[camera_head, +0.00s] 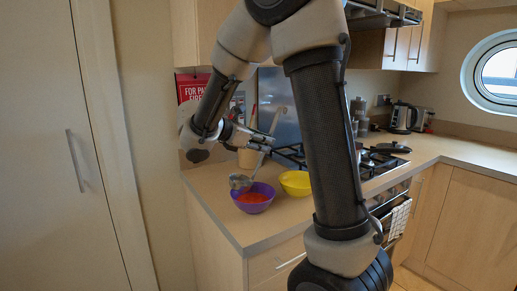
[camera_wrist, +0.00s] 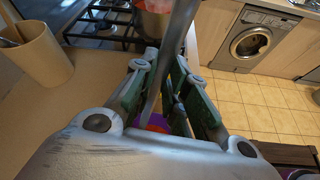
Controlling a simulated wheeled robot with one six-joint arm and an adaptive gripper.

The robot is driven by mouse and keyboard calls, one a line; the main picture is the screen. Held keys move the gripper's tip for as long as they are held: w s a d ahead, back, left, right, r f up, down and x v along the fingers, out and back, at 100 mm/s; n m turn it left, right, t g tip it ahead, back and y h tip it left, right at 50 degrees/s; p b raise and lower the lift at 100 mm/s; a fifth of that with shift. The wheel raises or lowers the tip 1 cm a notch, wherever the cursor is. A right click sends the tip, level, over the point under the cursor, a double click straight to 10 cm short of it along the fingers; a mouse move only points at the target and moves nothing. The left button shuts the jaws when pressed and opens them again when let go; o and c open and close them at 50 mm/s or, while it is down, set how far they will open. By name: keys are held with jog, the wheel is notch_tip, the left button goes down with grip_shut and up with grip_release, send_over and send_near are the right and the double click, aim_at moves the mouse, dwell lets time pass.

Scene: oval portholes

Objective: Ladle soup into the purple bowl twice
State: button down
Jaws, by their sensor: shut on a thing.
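The purple bowl (camera_head: 256,208) stands on the counter near its front corner with red-orange soup (camera_head: 252,197) in it. My gripper (camera_head: 266,143) is shut on the grey ladle's handle, above and behind the bowl. The ladle (camera_head: 241,182) hangs with its cup at the bowl's upper left edge; I cannot tell whether it touches the rim or what it holds. In the wrist view the ladle handle (camera_wrist: 178,45) runs between the fingers of my gripper (camera_wrist: 162,72). A small patch of the purple bowl (camera_wrist: 156,122) shows between them; the ladle's cup is hidden there.
A yellow bowl (camera_head: 295,183) stands right of the purple bowl, partly behind my arm. A pot (camera_wrist: 152,20) is on the stove (camera_wrist: 100,24). A tan utensil holder (camera_wrist: 38,55) stands at the left in the wrist view. A kettle (camera_head: 401,118) is farther back.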

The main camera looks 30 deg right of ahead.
notch_tip(320, 180, up, 12)
jog(key=n+h, duration=0.1)
jog(key=h, duration=0.1)
jog(key=shift+w+d+r+n+g, duration=0.15)
jog(key=shift+d+n+g, duration=0.15)
jog(key=shift+d+g, duration=0.1)
jog(key=shift+y, duration=0.3)
